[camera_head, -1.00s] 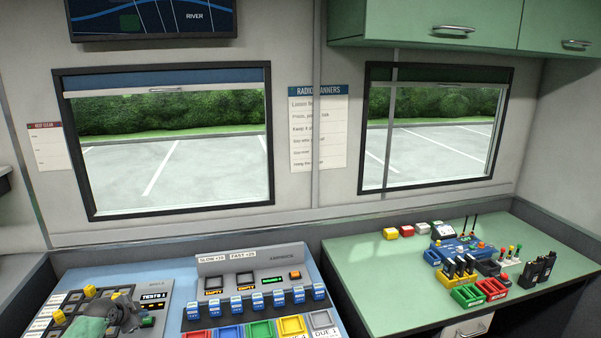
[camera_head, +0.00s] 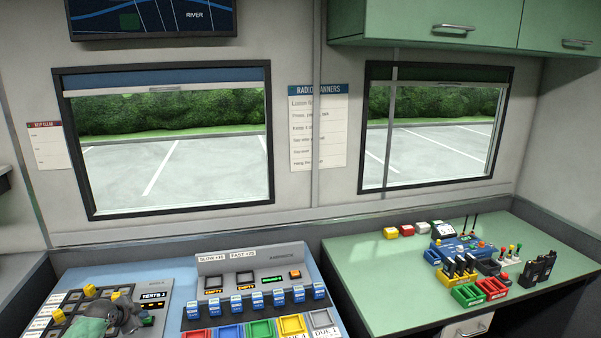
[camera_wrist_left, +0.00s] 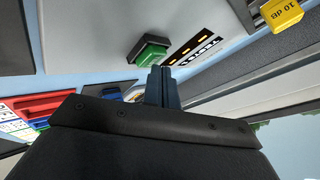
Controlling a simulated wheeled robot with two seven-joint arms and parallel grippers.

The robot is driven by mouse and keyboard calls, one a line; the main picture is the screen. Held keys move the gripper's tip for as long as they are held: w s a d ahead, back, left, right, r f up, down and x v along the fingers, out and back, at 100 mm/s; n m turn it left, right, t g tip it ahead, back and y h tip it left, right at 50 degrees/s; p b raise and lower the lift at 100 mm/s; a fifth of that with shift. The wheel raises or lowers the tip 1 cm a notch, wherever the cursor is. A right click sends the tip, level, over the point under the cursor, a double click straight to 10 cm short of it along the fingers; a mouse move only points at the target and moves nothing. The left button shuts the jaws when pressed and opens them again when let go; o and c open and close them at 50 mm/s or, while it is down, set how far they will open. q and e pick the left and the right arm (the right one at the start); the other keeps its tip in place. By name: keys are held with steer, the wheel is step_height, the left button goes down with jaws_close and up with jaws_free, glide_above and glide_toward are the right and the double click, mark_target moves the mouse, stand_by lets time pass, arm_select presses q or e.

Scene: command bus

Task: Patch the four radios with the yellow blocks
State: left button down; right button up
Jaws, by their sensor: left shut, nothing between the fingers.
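The patch panel (camera_head: 72,300) with dark square sockets is at the lower left of the head view. Yellow blocks stand on it: one at the back (camera_head: 89,290), one at the left (camera_head: 58,316) and one beside my gripper (camera_head: 115,296). My left gripper (camera_head: 134,318) is low over the panel's right side and hides part of it. In the left wrist view the shut, empty fingers (camera_wrist_left: 162,88) are close to a green button (camera_wrist_left: 151,51). A yellow block marked 10 dB (camera_wrist_left: 282,14) is at the upper right there. My right gripper is out of view.
A grey console (camera_head: 255,262) with blue tags and coloured trays stands right of the panel. The green desk (camera_head: 360,290) at the right holds radios (camera_head: 538,270), small bins and coloured blocks. Its front left part is clear. Windows are behind.

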mark_target(144, 321)
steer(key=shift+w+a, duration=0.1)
arm_select(q)
steer(key=shift+f, duration=0.15)
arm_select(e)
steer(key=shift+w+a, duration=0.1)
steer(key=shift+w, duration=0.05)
arm_select(q)
steer(key=shift+f, duration=0.15)
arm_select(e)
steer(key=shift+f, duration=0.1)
arm_select(q)
steer(key=shift+r, duration=0.2)
steer(key=shift+r+p, duration=0.3)
steer(key=shift+r, duration=0.2)
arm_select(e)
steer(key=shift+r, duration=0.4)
